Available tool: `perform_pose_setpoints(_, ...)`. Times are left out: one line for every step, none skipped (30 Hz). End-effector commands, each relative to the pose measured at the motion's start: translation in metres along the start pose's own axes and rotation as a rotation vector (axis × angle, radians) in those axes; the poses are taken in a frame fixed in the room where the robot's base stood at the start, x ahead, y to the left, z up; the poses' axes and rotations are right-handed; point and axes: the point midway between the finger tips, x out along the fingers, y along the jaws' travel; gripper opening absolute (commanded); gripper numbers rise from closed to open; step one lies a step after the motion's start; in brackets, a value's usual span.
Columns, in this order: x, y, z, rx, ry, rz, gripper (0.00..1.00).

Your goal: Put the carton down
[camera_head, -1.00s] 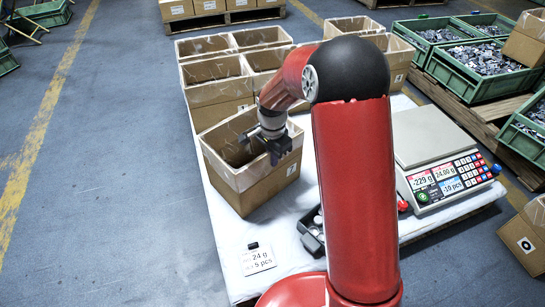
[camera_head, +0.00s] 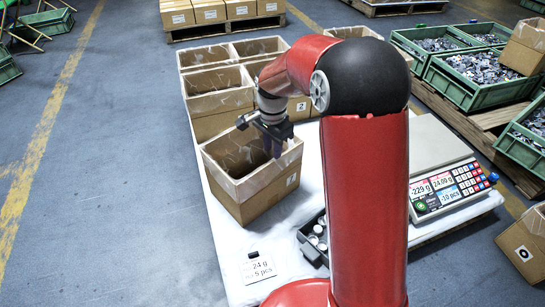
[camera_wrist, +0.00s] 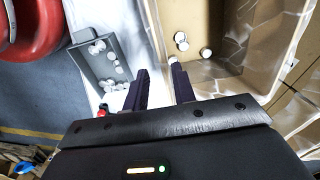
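The open brown carton (camera_head: 245,200) stands upright on the white table, nearest the front of the group of cartons. My gripper (camera_head: 270,145) is above its right rear rim. In the wrist view the carton's tan floor (camera_wrist: 225,45) shows several small pale round parts (camera_wrist: 182,42). The two dark fingers of my gripper (camera_wrist: 160,90) are spread, with a gap between them. One finger is on the carton side and the other over the white table. I see nothing clamped between them.
Other open cartons (camera_head: 218,96) stand right behind. A dark tray (camera_head: 313,237) of round parts, also in the wrist view (camera_wrist: 97,62), is to the right. A scale (camera_head: 440,165) and a printed card (camera_head: 258,268) share the table.

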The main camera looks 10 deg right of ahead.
Motion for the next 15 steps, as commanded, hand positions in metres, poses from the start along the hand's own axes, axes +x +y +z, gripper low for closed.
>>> perform_pose_setpoints(-0.011,-0.001,0.0,-0.001,0.001,-0.003,0.26)
perform_pose_setpoints(-0.015,-0.001,0.0,-0.001,0.001,-0.002,0.26)
perform_pose_setpoints(-0.02,0.0,0.0,-0.001,0.0,-0.001,0.26)
perform_pose_setpoints(-0.023,0.0,0.0,-0.001,0.0,-0.001,0.26)
perform_pose_setpoints(-0.026,-0.001,0.0,-0.001,0.0,-0.001,0.26)
perform_pose_setpoints(-0.029,0.0,0.0,-0.001,0.0,-0.001,0.26)
perform_pose_setpoints(-0.031,0.0,0.001,-0.003,0.001,-0.002,0.26)
perform_pose_setpoints(-0.034,0.001,0.001,-0.006,0.002,-0.004,0.26)
perform_pose_setpoints(-0.039,0.004,0.001,-0.016,0.005,-0.009,0.26)
perform_pose_setpoints(-0.044,0.008,0.002,-0.029,0.009,-0.014,0.26)
perform_pose_setpoints(-0.05,0.012,0.002,-0.045,0.015,-0.023,0.26)
perform_pose_setpoints(-0.061,0.021,0.004,-0.074,0.025,-0.037,0.26)
perform_pose_setpoints(-0.07,0.028,0.005,-0.102,0.034,-0.049,0.26)
perform_pose_setpoints(-0.079,0.037,0.007,-0.134,0.046,-0.063,0.26)
perform_pose_setpoints(-0.092,0.051,0.01,-0.183,0.063,-0.083,0.26)
